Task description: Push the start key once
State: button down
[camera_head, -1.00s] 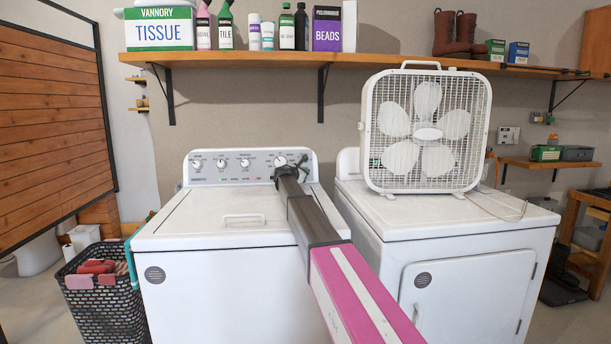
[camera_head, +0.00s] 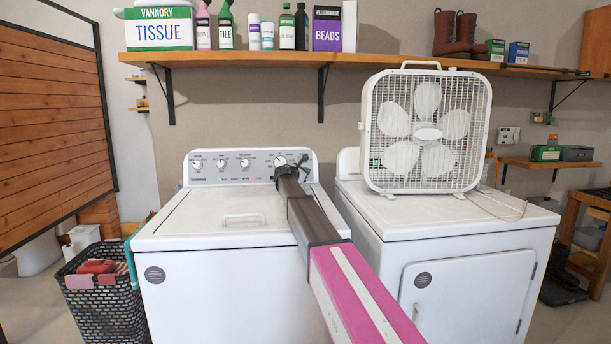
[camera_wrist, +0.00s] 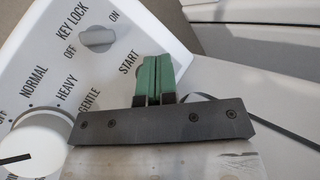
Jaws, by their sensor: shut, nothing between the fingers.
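The control panel (camera_head: 258,166) stands at the back of the white washer (camera_head: 215,215), and its right end shows in the wrist view. There the START label (camera_wrist: 128,62) is beside my gripper (camera_wrist: 155,72). Its green fingers are shut together with nothing between them, and their tips are just right of the label, over or against the panel. The start key itself is not visible and seems hidden behind the fingers. In the head view my gripper (camera_head: 300,163) is at the panel's right end. I cannot tell whether the tips touch the key.
A key lock knob (camera_wrist: 97,38) sits up and left of the fingers, and a large white dial (camera_wrist: 35,145) is at lower left. A box fan (camera_head: 425,130) stands on the dryer (camera_head: 450,217) at right. A shelf (camera_head: 240,60) with bottles runs above the panel.

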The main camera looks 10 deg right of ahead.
jog(key=shift+s+r, duration=0.25)
jog(key=shift+s, duration=0.5)
jog(key=shift+s+r, duration=0.25)
jog(key=shift+s, duration=0.55)
jog(key=shift+s+r, duration=0.25)
jog(key=shift+s, duration=0.5)
